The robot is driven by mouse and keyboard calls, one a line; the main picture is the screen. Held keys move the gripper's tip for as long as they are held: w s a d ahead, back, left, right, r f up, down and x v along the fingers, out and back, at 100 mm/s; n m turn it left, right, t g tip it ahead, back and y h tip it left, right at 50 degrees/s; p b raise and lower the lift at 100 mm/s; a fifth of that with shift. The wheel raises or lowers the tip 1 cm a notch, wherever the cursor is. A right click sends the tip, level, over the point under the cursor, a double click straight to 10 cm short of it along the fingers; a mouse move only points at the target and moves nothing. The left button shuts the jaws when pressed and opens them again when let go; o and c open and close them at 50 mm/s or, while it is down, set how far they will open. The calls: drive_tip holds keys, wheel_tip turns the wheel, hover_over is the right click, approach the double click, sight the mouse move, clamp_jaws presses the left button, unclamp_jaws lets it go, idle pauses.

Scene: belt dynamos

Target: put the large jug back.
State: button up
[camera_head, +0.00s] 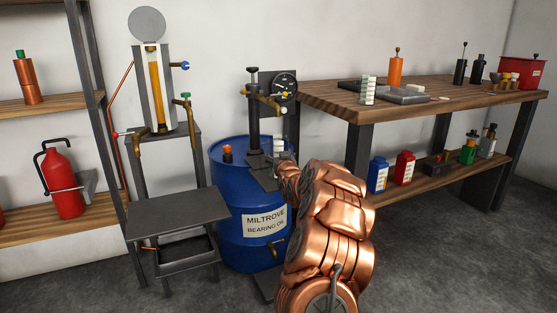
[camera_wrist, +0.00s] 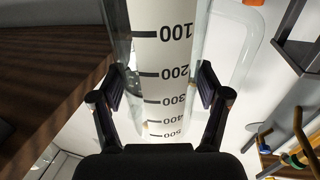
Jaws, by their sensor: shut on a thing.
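In the wrist view a clear jug (camera_wrist: 165,60) with a white scale strip numbered 100 to 500 stands between the two dark fingers of my gripper (camera_wrist: 160,90). The fingers are shut on its sides. The numbers appear upside down in this view. In the head view a small white graduated strip (camera_head: 278,146) shows just beyond the end of my copper arm, in front of the blue drum's pump; it appears to be the held jug. My gripper is mostly hidden there. Another graduated clear vessel (camera_head: 368,90) stands on the workbench's left part.
The wooden workbench (camera_head: 430,92) carries a grey plate, an orange bottle (camera_head: 396,70) and a red box (camera_head: 522,72). Bottles stand on its lower shelf. The blue drum (camera_head: 235,185) with a pump and gauge (camera_head: 284,86) and a dark stand (camera_head: 178,212) are to the left.

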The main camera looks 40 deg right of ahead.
drive_tip(key=shift+f, duration=0.2)
drive_tip(key=o, duration=1.7)
drive_tip(key=shift+c, duration=0.2)
drive_tip(key=shift+r, duration=0.15)
drive_tip(key=p+v, duration=0.2)
drive_tip(key=v, duration=1)
